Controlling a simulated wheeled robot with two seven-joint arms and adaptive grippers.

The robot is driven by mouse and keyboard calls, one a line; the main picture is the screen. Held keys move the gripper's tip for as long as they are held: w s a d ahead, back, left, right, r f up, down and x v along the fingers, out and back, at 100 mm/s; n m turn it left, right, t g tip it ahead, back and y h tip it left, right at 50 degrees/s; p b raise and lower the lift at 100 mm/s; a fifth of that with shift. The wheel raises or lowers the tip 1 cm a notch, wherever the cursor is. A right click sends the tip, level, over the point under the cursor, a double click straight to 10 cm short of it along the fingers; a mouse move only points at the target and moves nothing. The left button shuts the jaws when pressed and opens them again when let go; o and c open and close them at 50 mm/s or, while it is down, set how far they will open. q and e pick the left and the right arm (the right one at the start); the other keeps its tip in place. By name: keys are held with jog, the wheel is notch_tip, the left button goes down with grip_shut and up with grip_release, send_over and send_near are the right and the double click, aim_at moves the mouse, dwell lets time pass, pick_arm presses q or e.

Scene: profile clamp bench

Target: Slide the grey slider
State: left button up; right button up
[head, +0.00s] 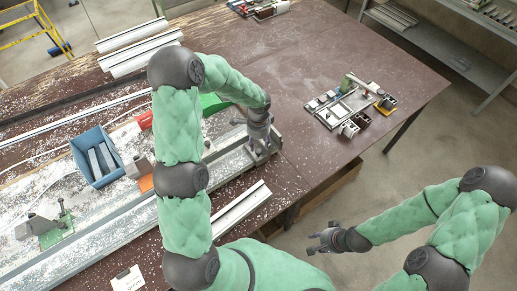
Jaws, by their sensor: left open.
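A long metal rail (222,166) runs diagonally along the bench, from the lower left to near the middle. My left gripper (262,152) is open, pointing down at the rail's right end. Grey parts there merge with its fingers, so I cannot clearly tell a grey slider from the gripper, or whether they touch. Another grey block (138,165) stands by an orange base (146,183) further left along the rail. A grey clamp-like part (36,226) on a green base is at the far left. My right gripper (318,242) is open and empty, over the floor beyond the bench's front edge.
A blue bin (97,156) with grey pieces stands left of my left arm. Pale profiles lie at the back (138,50) and front (241,208). The brown bench top (310,62) between is mostly clear.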

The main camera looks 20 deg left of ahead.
aim_at(258, 151)
pick_arm(q)
notch_tip(258, 151, down, 6)
jog(key=shift+r, duration=0.15)
dwell(0.3)
grip_shut()
